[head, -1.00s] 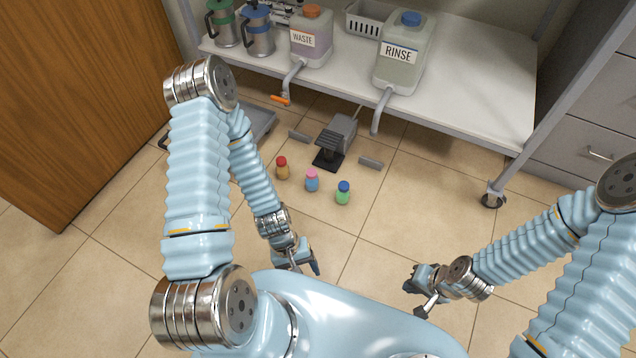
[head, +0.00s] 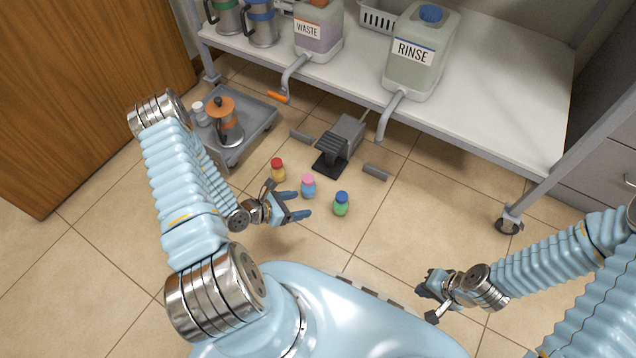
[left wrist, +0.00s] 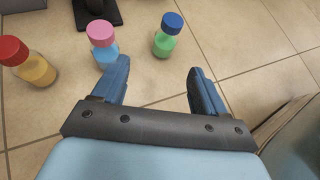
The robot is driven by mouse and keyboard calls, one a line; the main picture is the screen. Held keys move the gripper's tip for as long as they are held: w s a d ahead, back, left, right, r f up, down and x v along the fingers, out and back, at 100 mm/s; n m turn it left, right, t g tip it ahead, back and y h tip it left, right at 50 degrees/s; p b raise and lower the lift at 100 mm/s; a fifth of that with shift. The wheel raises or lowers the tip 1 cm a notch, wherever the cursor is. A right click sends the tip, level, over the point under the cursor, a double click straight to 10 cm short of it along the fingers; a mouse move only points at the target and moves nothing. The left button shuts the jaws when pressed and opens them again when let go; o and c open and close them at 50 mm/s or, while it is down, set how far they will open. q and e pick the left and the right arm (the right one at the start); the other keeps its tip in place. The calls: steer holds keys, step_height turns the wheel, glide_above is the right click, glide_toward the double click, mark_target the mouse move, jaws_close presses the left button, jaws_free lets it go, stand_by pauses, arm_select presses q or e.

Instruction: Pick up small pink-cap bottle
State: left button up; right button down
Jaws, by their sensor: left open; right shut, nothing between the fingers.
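The small pink-cap bottle (head: 308,187) holds blue liquid and stands upright on the tiled floor, between a red-cap bottle (head: 278,170) and a blue-cap bottle (head: 341,204). It also shows in the left wrist view (left wrist: 103,40), just beyond the tip of the left finger. My left gripper (head: 307,204) is open and empty, low by the pink-cap bottle on its near side. In the left wrist view its fingers (left wrist: 160,72) spread with bare floor between them; I cannot tell whether one touches the bottle. My right gripper (head: 426,287) is shut and empty, away to the right.
A black pedal device (head: 335,152) lies behind the bottles. A grey cart (head: 258,122) with an orange-lidded pot (head: 224,118) stands at left. A white shelf (head: 480,98) holds the WASTE (head: 318,40) and RINSE (head: 420,55) jugs.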

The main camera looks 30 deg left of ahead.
mark_target(311, 178)
arm_select(q)
steer(key=w+a+f+n+t+y, duration=0.2)
steer(key=w+a+y, duration=0.1)
steer(key=a, duration=0.3)
steer(key=shift+n, duration=0.3)
steer(key=b+x, duration=0.2)
steer(key=x, duration=0.5)
steer(key=shift+a, duration=0.1)
steer(key=x, duration=0.2)
steer(key=b+x, duration=0.1)
steer(key=x, duration=0.3)
steer(key=shift+w+r, duration=0.25)
steer(key=shift+r, duration=0.1)
steer(key=c, duration=1.2)
arm_select(e)
steer(key=f, duration=0.2)
steer(key=w+f, duration=0.1)
steer(key=f, duration=0.1)
steer(key=shift+w+d, duration=0.2)
